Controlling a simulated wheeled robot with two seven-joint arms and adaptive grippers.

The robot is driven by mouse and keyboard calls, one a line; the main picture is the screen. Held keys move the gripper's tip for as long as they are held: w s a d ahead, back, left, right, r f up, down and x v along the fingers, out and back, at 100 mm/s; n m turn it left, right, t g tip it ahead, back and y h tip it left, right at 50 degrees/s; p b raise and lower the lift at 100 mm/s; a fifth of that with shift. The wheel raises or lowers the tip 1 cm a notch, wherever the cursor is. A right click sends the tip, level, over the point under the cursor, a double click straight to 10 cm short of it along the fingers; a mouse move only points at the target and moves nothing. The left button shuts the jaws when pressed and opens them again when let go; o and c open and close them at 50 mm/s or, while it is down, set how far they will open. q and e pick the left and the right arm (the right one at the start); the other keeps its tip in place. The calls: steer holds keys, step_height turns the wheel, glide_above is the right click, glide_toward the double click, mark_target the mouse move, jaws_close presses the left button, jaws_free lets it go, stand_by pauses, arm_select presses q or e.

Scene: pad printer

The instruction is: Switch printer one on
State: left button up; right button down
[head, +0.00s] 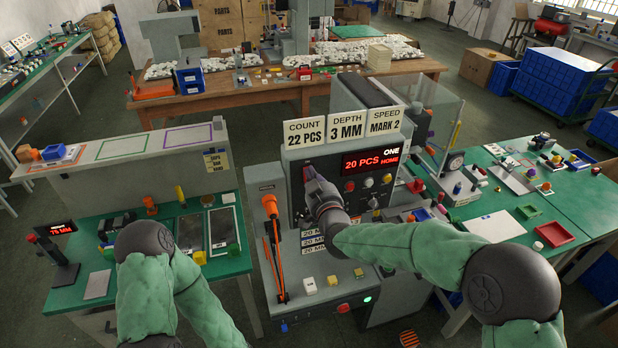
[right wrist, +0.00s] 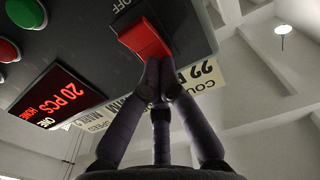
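Printer one (head: 300,152) stands in the middle of the head view, with a lit display (head: 370,161) reading "20 PCS", "ONE" and "HOME". In the right wrist view its red rocker switch (right wrist: 146,38) sits on the dark panel beside the letters "OFF". My right gripper (right wrist: 160,64) has its fingers drawn together, tips at the lower edge of the switch, seemingly touching it. In the head view the right gripper (head: 308,178) is at the panel's left side and hides the switch. My left arm is at the lower left; its gripper is out of view.
An orange-handled lever (head: 271,207) stands just left of my right gripper. Signs (head: 344,127) stand on top of the printer. Green tables with small parts flank it, and a clear guard (head: 440,125) is to the right. Several buttons line the printer's lower front.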

steer(key=b+v, duration=0.1)
steer(key=v, duration=1.5)
stand_by(0.5)
